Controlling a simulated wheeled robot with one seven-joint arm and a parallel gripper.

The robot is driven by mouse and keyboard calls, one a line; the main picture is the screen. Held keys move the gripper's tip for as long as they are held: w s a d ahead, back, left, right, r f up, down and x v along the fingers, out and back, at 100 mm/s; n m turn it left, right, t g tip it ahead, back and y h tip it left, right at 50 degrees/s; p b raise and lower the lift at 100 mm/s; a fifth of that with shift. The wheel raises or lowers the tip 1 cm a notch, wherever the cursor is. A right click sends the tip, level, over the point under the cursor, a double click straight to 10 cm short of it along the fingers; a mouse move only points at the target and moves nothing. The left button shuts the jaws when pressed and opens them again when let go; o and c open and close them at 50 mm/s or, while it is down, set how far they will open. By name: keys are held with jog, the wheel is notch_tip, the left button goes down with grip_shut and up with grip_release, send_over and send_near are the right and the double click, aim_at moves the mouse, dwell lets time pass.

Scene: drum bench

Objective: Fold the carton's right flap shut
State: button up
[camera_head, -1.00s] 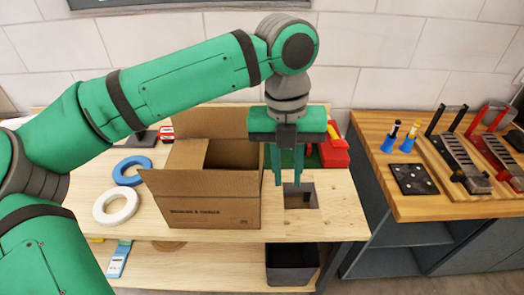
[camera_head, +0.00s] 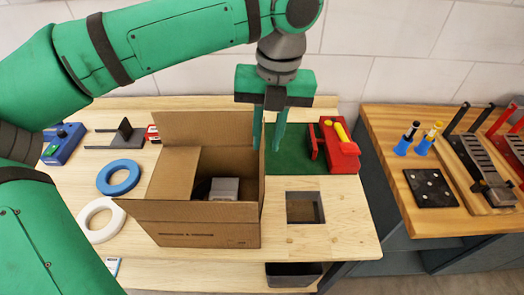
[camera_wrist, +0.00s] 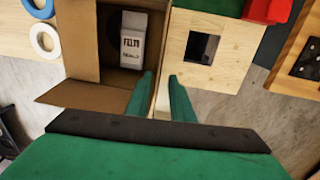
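The brown carton (camera_head: 210,235) stands on the wooden bench. The right flap (camera_head: 263,175) looks upright and nearly edge-on along the right side. A small pale box (camera_head: 223,188) lies inside; it also shows in the wrist view (camera_wrist: 133,37). My gripper (camera_head: 267,147) is open, fingers pointing down at the carton's right edge. In the wrist view its fingers (camera_wrist: 162,78) appear on either side of that edge; I cannot tell contact.
A square hole (camera_head: 304,207) in the bench lies right of the carton. A green mat (camera_head: 295,160) and a red tool (camera_head: 340,148) are behind it. Blue (camera_head: 119,177) and white (camera_head: 100,219) rings lie to the left. A second bench (camera_head: 415,222) stands at the right.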

jog(key=shift+w+f, duration=0.15)
jog(key=shift+w, duration=0.05)
jog(key=f, duration=0.7)
jog(key=a+f, duration=0.1)
jog(key=f, duration=0.2)
jog(key=shift+f, duration=0.2)
grip_shut()
dwell(1.0)
